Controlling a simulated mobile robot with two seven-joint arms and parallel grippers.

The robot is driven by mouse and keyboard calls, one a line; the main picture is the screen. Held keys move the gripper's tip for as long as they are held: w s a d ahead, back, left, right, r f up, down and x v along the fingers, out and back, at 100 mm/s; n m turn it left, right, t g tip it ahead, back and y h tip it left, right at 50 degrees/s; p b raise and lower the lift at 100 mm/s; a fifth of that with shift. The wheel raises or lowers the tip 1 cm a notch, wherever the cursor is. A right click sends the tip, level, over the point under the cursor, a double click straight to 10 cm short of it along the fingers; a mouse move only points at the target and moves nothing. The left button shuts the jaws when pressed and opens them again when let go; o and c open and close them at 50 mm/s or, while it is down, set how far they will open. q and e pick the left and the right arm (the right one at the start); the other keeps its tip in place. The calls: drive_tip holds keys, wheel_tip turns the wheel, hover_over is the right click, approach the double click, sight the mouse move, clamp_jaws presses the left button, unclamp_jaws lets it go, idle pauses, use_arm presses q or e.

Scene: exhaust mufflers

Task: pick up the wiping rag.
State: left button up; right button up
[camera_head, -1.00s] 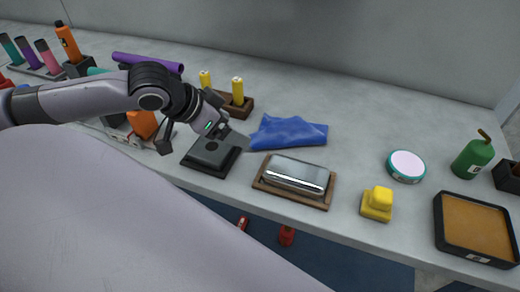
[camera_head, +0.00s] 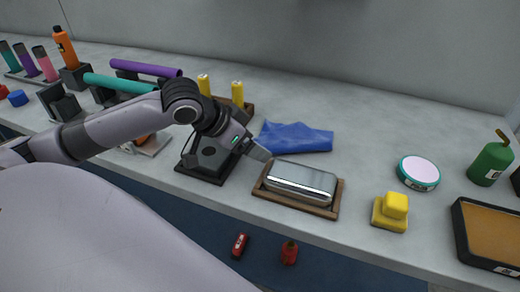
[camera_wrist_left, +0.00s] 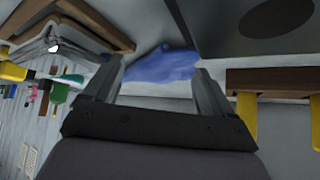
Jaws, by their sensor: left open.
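The wiping rag is a crumpled blue cloth (camera_head: 296,138) lying on the grey worktop, behind the silver muffler. My left gripper (camera_head: 262,152) is just left of the rag in the head view, above the worktop by the black stand. In the left wrist view the rag (camera_wrist_left: 162,66) shows beyond and between the two fingertips of my left gripper (camera_wrist_left: 158,78), which are apart with nothing held. I cannot tell exactly how far the fingertips are from the cloth. My right gripper is not in view.
The silver muffler (camera_head: 303,180) in its wooden tray (camera_head: 286,200) stands in front of the rag. A black stand (camera_head: 205,165) is below my left gripper. Yellow cylinders (camera_head: 238,93) stand behind. A yellow block (camera_head: 391,210) is at right.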

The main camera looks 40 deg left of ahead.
use_arm(q)
drive_tip(key=shift+w+d+f, duration=0.1)
drive_tip(key=shift+w+f, duration=0.15)
drive_tip(key=shift+f, duration=0.15)
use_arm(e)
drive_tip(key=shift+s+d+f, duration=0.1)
use_arm(q)
drive_tip(key=shift+w, duration=0.1)
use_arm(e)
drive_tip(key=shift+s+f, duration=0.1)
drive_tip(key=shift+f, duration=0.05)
use_arm(q)
clamp_jaws()
wheel_tip(320, 180, up, 12)
drive_tip(key=p, duration=0.9)
drive_tip(key=shift+p, duration=0.3)
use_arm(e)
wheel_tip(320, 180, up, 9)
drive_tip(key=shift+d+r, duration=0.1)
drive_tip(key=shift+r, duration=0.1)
use_arm(q)
wheel_tip(320, 180, up, 18)
